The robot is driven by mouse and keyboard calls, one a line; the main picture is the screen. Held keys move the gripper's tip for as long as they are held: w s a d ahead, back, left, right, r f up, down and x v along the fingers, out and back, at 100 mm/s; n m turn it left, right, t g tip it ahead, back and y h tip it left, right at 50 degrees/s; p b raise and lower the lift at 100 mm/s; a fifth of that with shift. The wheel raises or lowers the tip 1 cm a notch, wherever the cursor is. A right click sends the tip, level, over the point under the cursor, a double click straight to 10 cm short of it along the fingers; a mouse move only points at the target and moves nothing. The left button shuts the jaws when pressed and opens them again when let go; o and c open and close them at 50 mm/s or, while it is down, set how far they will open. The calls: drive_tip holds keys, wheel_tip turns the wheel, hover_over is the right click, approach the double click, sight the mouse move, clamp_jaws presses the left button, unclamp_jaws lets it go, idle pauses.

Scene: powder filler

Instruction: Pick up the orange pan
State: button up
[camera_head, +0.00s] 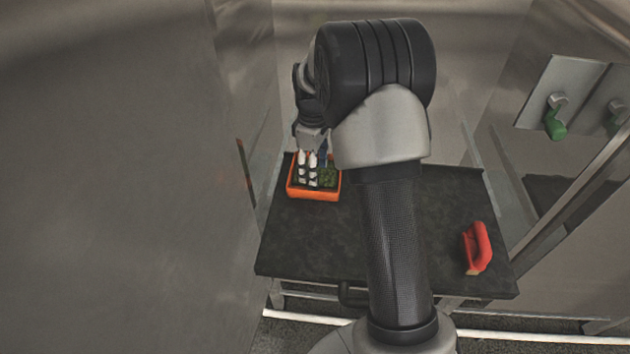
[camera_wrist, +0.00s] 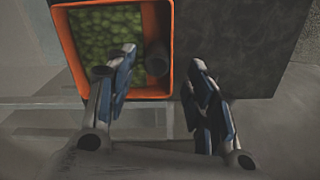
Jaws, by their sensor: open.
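The orange pan (camera_head: 315,194) sits at the back left of the dark table in the head view. In the wrist view the pan (camera_wrist: 69,45) is at the upper left, with green lumpy contents and a dark rounded piece inside at its right. My gripper (camera_head: 308,165) is over the pan in the head view. In the wrist view my gripper (camera_wrist: 164,62) is open and empty. Its left finger overlaps the pan's inside and its right finger lies outside, so the pan's right wall shows between them. Whether the fingers touch the pan cannot be told.
The dark table (camera_head: 320,245) has free room in front of the pan. A red object with a tan underside (camera_head: 478,246) lies near the table's right edge. Metal walls stand left and right; a green handle (camera_head: 555,123) sticks out on the right.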

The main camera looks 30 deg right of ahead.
sight(327, 189)
drive_tip(key=f, duration=0.1)
drive_tip(key=f+b, duration=0.1)
drive_tip(key=f, duration=0.1)
drive_tip(key=f+b, duration=0.1)
drive_tip(key=f, duration=0.1)
drive_tip(key=shift+w, duration=0.3)
drive_tip(key=shift+c, duration=0.5)
clamp_jaws()
